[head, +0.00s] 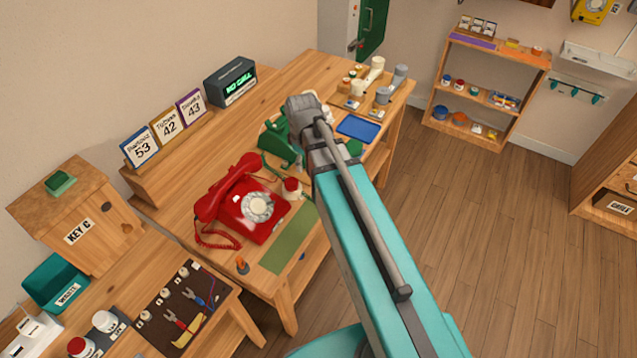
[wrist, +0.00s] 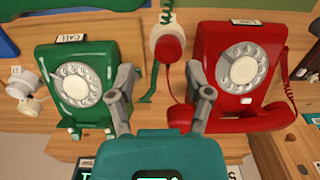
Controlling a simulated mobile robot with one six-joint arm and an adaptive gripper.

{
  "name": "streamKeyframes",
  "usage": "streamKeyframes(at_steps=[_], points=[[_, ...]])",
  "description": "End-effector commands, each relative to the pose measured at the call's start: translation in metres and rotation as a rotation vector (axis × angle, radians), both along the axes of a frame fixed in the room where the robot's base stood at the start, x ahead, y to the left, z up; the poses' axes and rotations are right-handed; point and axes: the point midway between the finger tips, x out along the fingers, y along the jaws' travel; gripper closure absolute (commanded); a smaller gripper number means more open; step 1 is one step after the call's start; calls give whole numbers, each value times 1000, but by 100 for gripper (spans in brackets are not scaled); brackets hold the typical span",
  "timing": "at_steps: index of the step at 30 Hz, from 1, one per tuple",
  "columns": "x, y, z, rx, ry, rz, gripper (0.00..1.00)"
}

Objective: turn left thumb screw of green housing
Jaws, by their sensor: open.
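The green phone housing (wrist: 82,80), with a pale dial (wrist: 76,84) and a "CALL" tag, is at the left in the wrist view. In the head view it (head: 278,143) is partly hidden behind my arm. Two small pale-green knobs or prongs (wrist: 75,134) show at its lower edge; I cannot tell whether these are the thumb screws. My gripper (wrist: 157,82) is open, its fingers spread between the green phone and the red phone. The left finger overlaps the green housing's right edge in the picture; contact cannot be told.
A red phone (wrist: 235,65) with its handset (wrist: 235,120) stands at the right. A cream and red round object (wrist: 167,44) lies between the phones. Cream pieces (wrist: 22,82) are left of the green phone. A blue tray (head: 358,128) lies on the bench; open floor is at the right.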

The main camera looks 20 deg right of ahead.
Motion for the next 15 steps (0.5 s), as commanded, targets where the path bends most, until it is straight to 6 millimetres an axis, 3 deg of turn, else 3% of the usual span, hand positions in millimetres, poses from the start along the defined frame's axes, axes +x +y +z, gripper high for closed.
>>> streamKeyframes(at_steps=[15], points=[[-38, -9, -5, 0, 0, -357, 35]])
